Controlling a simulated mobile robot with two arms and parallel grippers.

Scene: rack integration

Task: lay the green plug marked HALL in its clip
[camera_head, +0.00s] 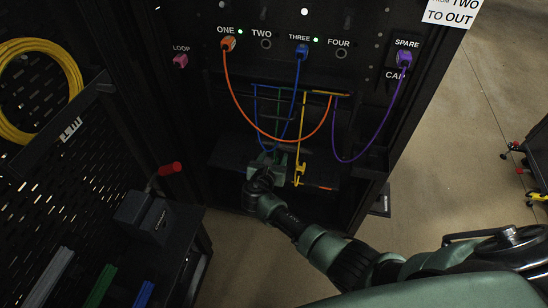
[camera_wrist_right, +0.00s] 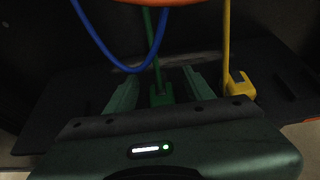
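The green plug (camera_wrist_right: 161,97) hangs on its green cable (camera_wrist_right: 156,50) at the dark shelf in the right wrist view. Its HALL marking cannot be read. My right gripper (camera_wrist_right: 160,88) is open, with one finger on each side of the plug and a visible gap to both. In the head view my right gripper (camera_head: 268,160) is low in front of the rack, and the green cable (camera_head: 279,108) runs down to it. The plug itself is hidden or too small there. I cannot make out the clip. My left gripper is not in view.
A yellow plug (camera_wrist_right: 240,84) stands just right of the gripper; it also shows in the head view (camera_head: 299,176). Blue (camera_head: 302,51), orange (camera_head: 228,44) and purple (camera_head: 404,59) plugs sit in ports above, with cables looping down. Ports TWO (camera_head: 266,44) and FOUR (camera_head: 341,53) are empty.

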